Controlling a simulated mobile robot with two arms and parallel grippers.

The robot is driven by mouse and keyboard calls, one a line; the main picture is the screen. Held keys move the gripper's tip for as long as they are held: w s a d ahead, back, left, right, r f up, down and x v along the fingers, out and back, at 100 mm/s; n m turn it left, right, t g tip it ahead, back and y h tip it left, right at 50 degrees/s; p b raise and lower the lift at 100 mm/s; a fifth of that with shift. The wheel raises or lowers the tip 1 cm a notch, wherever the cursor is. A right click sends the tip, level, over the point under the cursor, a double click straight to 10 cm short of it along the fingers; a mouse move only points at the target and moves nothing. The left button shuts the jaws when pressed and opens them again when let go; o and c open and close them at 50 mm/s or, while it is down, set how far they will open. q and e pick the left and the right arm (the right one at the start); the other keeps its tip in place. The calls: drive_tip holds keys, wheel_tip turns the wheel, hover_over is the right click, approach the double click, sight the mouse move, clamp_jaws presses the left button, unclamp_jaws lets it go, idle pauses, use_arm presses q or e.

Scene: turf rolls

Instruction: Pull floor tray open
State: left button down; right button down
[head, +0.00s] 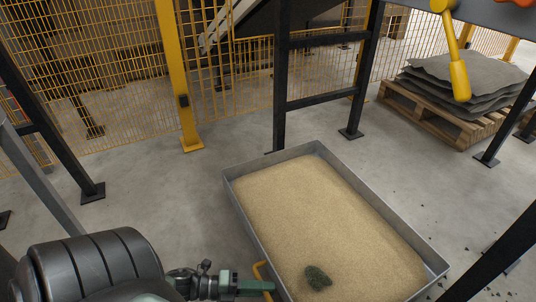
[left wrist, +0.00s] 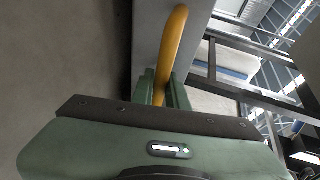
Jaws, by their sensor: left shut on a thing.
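The floor tray (head: 237,198) is a shallow grey metal tray filled with tan granular material, lying on the concrete floor. A dark green clump (head: 317,278) lies on the fill near its front. A yellow handle (head: 260,270) is on the tray's left wall; it also shows in the left wrist view (left wrist: 174,45). My left gripper (head: 268,286) is shut on the handle; in the left wrist view its green fingers (left wrist: 160,92) sit on both sides of the yellow bar. My right gripper is not in view.
Black frame legs (head: 280,90) stand behind the tray, and another black leg (head: 500,250) is at the right. A yellow post (head: 172,75) and mesh fence are at the back. A pallet (head: 430,112) with grey sheets stands at back right.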

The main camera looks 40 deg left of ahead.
use_arm(q)
drive_tip(key=c, duration=1.4)
unclamp_jaws()
drive_tip(key=shift+s, duration=0.1)
drive_tip(key=p+v, duration=0.2)
drive_tip(key=v, duration=0.4)
drive_tip(key=shift+s+a+r+p, duration=0.1)
drive_tip(key=shift+a+r+p, duration=0.1)
drive_tip(key=shift+p, duration=0.2)
drive_tip(key=shift+s+a, duration=0.4)
drive_tip(key=shift+s, duration=0.05)
